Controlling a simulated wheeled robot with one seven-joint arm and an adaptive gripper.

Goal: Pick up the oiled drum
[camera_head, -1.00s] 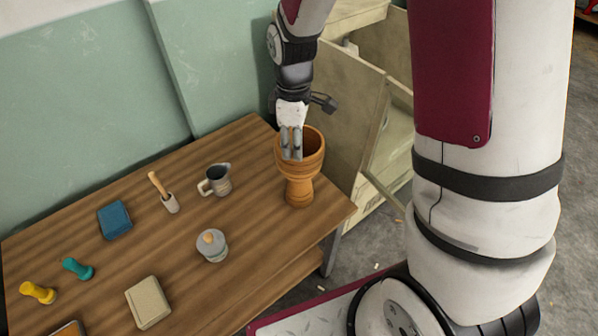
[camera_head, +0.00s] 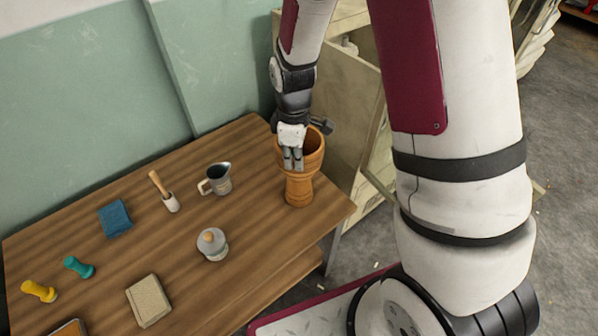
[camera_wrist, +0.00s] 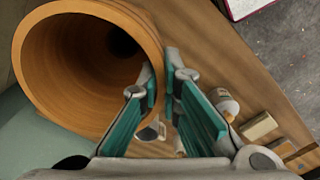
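The oiled drum (camera_head: 300,188) is an orange-brown goblet drum standing upright at the right end of the wooden table, its wide mouth up. In the wrist view its round, hollow bowl (camera_wrist: 55,75) fills the upper left. My gripper (camera_head: 293,168) points down at the near left part of the bowl's rim. In the wrist view my gripper (camera_wrist: 160,75) has its fingers apart, with the drum's wall between the tips. One finger is on the mouth side and the other outside. Whether both pads press on the wall is not clear.
A pale cabinet (camera_head: 345,125) stands behind the drum, close to the table's right edge.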

